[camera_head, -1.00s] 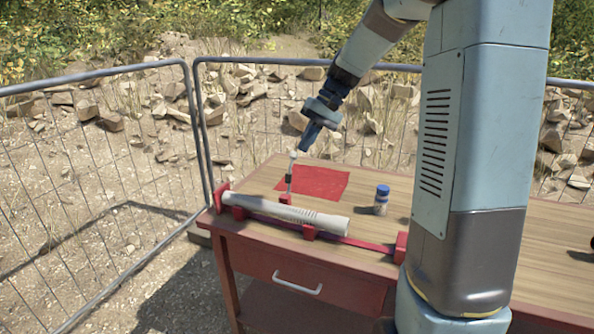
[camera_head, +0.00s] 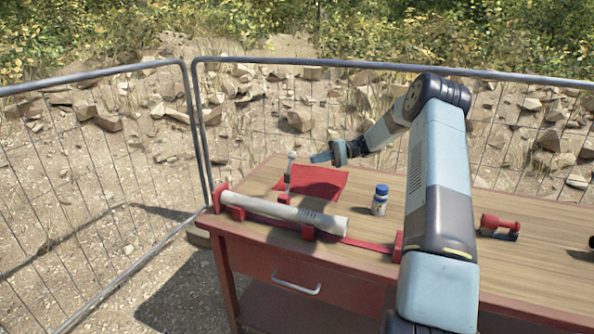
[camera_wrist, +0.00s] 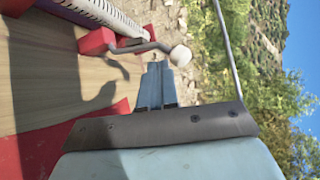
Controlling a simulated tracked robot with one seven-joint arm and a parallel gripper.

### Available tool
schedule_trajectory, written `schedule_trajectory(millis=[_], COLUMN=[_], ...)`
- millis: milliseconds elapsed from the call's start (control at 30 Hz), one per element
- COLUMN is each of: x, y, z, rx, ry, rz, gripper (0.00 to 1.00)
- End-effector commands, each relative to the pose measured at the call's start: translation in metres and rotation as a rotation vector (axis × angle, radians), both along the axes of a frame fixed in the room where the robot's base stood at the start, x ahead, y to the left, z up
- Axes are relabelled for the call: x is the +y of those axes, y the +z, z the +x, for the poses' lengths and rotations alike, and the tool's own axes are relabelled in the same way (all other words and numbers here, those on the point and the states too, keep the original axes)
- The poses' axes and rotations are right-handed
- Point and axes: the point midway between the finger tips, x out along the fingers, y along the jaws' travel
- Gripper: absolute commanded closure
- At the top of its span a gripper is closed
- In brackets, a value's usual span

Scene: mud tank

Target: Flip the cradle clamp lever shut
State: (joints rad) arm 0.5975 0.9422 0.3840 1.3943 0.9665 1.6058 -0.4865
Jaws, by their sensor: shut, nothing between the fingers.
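The clamp lever (camera_head: 289,178) is a thin metal rod with a pale knob, standing upright from a red block at the back side of the cradle. In the wrist view the lever (camera_wrist: 141,47) runs from the red block to its round knob (camera_wrist: 181,55). The red cradle (camera_head: 236,213) bears a long pale ribbed cylinder (camera_head: 285,212). My gripper (camera_head: 318,157) is shut and empty, just right of the knob in the head view. In the wrist view its fingertips (camera_wrist: 157,66) point towards the lever near the knob; I cannot tell whether they touch.
A red sheet (camera_head: 325,183) lies on the wooden table behind the cradle. A white bottle with a blue cap (camera_head: 380,200) stands right of the cradle. A red object on a dark base (camera_head: 499,227) is farther right. A wire fence (camera_head: 90,180) stands beyond the table.

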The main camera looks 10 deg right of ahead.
Motion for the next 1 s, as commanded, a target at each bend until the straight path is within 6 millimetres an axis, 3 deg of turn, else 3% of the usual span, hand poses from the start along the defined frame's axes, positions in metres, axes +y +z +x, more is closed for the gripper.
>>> schedule_trajectory(millis=[33,200,400,800,1000], x=[-0.011,-0.039,-0.056,-0.057,-0.043], y=[-0.013,-0.040,-0.054,-0.056,-0.055], z=[0.006,0.021,0.028,0.029,0.029], rx=[0.000,-0.021,-0.039,-0.040,-0.039], ry=[-0.018,-0.069,-0.103,-0.105,-0.102], rz=[0.045,0.169,0.240,0.249,0.249], gripper=[1.00,1.00,1.00,1.00,1.00])
